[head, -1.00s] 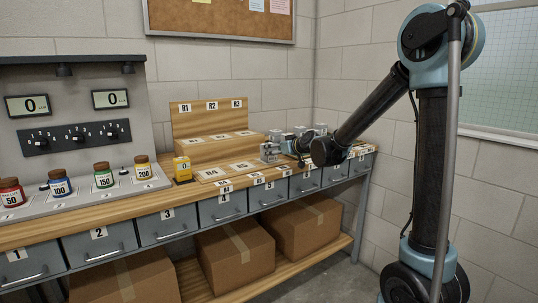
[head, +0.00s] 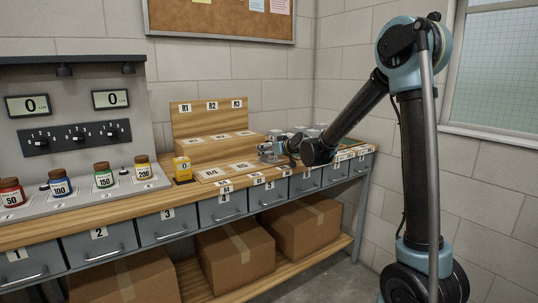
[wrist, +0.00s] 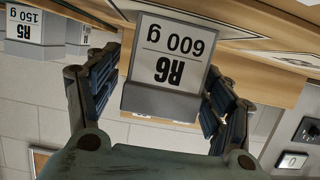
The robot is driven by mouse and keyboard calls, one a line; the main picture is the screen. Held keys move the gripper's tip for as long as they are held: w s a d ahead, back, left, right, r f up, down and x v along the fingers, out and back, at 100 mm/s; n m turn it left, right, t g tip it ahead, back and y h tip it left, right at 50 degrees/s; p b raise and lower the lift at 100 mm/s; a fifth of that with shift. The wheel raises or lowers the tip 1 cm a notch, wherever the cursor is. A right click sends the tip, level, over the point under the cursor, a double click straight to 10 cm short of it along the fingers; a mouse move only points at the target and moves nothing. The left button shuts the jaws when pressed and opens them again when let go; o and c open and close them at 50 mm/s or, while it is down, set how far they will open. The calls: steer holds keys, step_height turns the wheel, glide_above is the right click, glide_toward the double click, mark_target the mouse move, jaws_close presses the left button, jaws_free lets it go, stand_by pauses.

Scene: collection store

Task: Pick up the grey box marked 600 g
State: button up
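The grey box marked R6 600 g (wrist: 168,65) shows in the wrist view, its label upside down. It is between the two fingers of my gripper (wrist: 163,75). The fingers are apart, one on each side of the box; a narrow gap seems to show at the left finger, and contact at the right finger is unclear. In the head view my gripper (head: 272,152) is low over the right part of the bench, beside the wooden steps. The 600 g box cannot be told apart clearly there.
Coloured jars (head: 103,175) stand farther left. Drawers (head: 222,207) line the bench front.

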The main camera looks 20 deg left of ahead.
steer(key=c, duration=0.9)
steer(key=shift+c, duration=0.2)
